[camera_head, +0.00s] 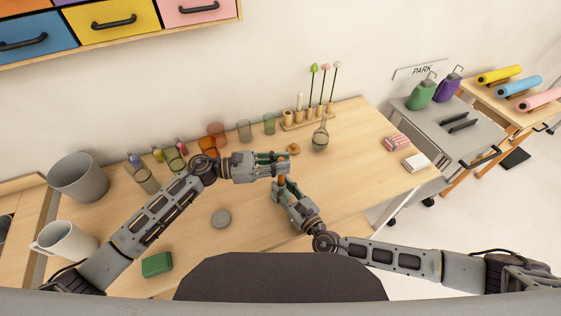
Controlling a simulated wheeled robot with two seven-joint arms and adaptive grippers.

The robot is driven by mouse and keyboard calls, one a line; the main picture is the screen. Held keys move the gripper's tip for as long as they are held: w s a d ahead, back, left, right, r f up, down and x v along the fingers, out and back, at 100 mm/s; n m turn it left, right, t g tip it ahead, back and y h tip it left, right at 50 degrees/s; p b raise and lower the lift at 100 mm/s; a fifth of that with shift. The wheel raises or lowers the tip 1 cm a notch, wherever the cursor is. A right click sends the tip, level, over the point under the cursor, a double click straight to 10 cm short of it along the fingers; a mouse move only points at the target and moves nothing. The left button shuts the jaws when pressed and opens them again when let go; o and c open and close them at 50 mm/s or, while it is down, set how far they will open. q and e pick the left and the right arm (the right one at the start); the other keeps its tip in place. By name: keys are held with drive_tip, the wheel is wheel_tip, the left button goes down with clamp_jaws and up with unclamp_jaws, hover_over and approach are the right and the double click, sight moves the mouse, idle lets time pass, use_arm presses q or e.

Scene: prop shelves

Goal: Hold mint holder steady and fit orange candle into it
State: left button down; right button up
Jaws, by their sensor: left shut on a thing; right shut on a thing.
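My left gripper (282,167) comes in from the left above the table. It is shut on the orange candle (282,181), which shows as a short upright orange piece just below its fingertips. My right gripper (281,187) reaches up from the lower right and is shut at the candle's lower end. The mint holder is mostly hidden by the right gripper's fingers, and I cannot make out its shape. The two grippers are very close together, one over the other. I cannot tell whether the candle is inside the holder or only above it.
The wooden table (345,135) carries several glass cups along the back left, a wooden stand (308,117) at the back, and a small wooden piece (294,149). A grey disc (221,219) and a green block (157,264) lie in front.

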use_arm(q)
drive_tip(key=shift+f, duration=0.4)
idle(0.4)
drive_tip(key=c, duration=1.3)
unclamp_jaws()
drive_tip(key=shift+a, duration=0.15)
drive_tip(key=shift+s+a, duration=0.25)
drive_tip(key=shift+a, duration=1.7)
drive_tip(key=shift+s+a, duration=0.2)
drive_tip(key=shift+a, duration=1.75)
drive_tip(key=shift+s+a, duration=0.25)
drive_tip(key=shift+a, duration=1.7)
use_arm(e)
drive_tip(key=o, duration=1.2)
